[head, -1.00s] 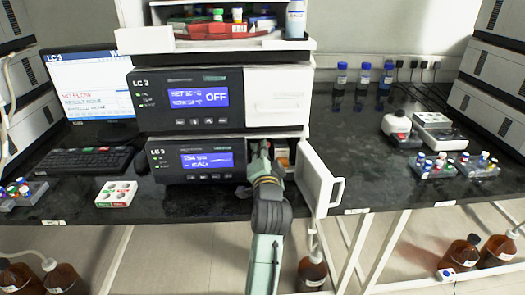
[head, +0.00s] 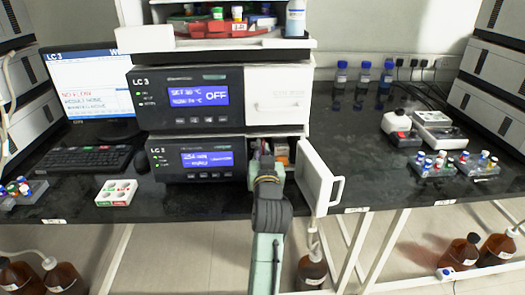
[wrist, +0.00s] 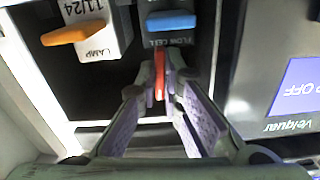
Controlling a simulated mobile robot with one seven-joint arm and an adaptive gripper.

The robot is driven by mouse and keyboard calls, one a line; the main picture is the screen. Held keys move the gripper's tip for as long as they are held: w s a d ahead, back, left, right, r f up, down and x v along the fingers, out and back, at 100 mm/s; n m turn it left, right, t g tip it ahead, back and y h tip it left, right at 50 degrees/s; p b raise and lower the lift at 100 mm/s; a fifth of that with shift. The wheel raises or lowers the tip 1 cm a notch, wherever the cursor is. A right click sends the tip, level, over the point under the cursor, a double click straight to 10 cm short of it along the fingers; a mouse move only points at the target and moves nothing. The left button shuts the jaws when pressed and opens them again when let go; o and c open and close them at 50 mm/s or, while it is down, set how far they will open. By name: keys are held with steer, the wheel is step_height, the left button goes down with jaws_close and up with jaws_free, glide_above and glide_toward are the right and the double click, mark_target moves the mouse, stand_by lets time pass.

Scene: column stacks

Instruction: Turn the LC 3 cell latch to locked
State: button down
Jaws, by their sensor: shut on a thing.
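In the wrist view, a narrow red lever (wrist: 160,76), likely the cell latch, stands between my fingertips in front of the dark block marked FLOW CELL (wrist: 171,42). My gripper (wrist: 161,92) is shut on this red lever. A blue handle (wrist: 171,21) sits on the FLOW CELL block, just beyond the lever. In the head view, my gripper (head: 266,158) reaches into the open bay of the lower LC 3 unit (head: 195,161). My own arm hides most of the bay, and the lever's lock marking cannot be read.
An orange handle (wrist: 73,33) on a white LAMP block (wrist: 97,30) is left of the flow cell. The bay's white door (head: 314,177) stands open right of my arm. The upper LC 3 unit (head: 190,98) sits directly above.

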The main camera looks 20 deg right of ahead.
steer(key=shift+n, duration=0.7)
steer(key=c, duration=1.7)
jaws_free()
steer(key=v, duration=0.7)
steer(key=shift+s+a, duration=0.1)
steer(key=shift+s, duration=0.2)
